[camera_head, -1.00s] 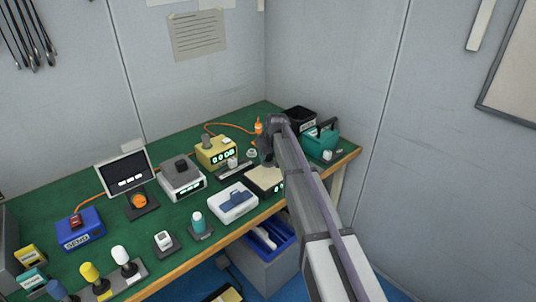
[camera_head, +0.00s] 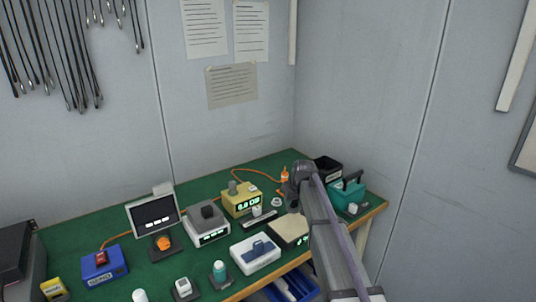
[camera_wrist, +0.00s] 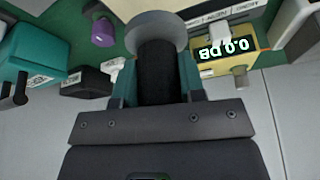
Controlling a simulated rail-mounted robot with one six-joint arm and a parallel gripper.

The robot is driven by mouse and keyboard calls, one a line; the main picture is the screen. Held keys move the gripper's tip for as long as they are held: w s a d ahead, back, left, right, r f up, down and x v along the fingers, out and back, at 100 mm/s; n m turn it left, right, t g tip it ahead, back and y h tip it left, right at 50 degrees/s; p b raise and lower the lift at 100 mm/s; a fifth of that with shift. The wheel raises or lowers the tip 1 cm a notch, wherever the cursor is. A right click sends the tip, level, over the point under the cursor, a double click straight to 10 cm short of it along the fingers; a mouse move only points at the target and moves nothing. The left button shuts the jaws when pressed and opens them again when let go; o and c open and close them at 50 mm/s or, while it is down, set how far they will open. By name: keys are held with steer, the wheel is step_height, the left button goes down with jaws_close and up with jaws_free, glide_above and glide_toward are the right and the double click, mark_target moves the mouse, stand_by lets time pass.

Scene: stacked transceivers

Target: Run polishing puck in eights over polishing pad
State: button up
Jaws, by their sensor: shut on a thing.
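My gripper (camera_wrist: 158,85) is shut on the polishing puck, a black cylindrical grip (camera_wrist: 157,72) with a round grey disc (camera_wrist: 158,27) at its far end. In the head view my gripper (camera_head: 290,196) is mostly hidden by my own wrist, and the puck cannot be made out. A cream-topped dark block, which looks like the polishing pad (camera_head: 287,229), lies near the bench's front edge, just in front of my gripper. The puck appears raised; I cannot tell its gap to the pad.
A yellow meter (camera_head: 241,201) stands left of my gripper; it reads 0.0 dB in the wrist view (camera_wrist: 226,47). A black bin (camera_head: 327,166) and teal case (camera_head: 346,193) stand right. A white case (camera_head: 255,254) lies left of the pad. The wall is close behind.

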jaws_close()
steer(key=shift+d+f+b, duration=0.1)
steer(key=shift+f+b, duration=0.6)
steer(key=shift+b, duration=0.05)
steer(key=shift+r, duration=0.2)
steer(key=shift+f, duration=0.1)
step_height(320, 180, down, 5)
steer(key=b, duration=0.5)
steer(key=shift+f, duration=0.15)
steer(key=shift+f+b, duration=0.8)
steer(key=shift+b, duration=0.05)
steer(key=shift+r, duration=0.1)
